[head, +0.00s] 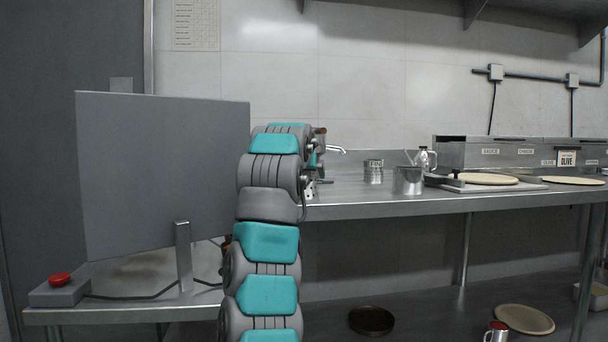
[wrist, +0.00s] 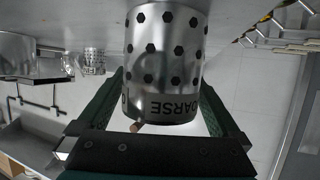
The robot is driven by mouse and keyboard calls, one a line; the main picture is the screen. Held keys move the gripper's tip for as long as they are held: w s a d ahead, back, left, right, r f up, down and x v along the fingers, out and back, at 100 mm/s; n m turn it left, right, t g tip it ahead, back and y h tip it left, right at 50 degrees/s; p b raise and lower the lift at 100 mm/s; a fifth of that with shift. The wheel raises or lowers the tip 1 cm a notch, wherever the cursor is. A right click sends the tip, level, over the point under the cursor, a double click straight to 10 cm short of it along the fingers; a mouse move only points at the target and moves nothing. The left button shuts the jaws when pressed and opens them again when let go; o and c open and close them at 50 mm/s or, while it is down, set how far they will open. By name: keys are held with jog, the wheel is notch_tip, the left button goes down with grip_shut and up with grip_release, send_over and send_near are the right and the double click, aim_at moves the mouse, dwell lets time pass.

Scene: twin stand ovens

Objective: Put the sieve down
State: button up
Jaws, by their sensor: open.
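My gripper (wrist: 162,100) is open, with one dark green finger on each side of the sieve. A narrow gap shows beside the right finger; contact on the left is hard to tell. The sieve is by the steel counter (head: 345,196), but its end at the picture's top edge is cut off, so I cannot see whether it touches. In the head view my arm hides most of this spot.
A small labelled perforated can (head: 373,171) and a larger metal pot (head: 408,181) stand right of my arm on the counter. Beyond are a kettle (head: 425,158) and a flat round disc (head: 482,179). A grey panel (head: 165,170) stands at left. Some counter front is clear.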

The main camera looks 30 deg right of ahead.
jog(key=v, duration=1.2)
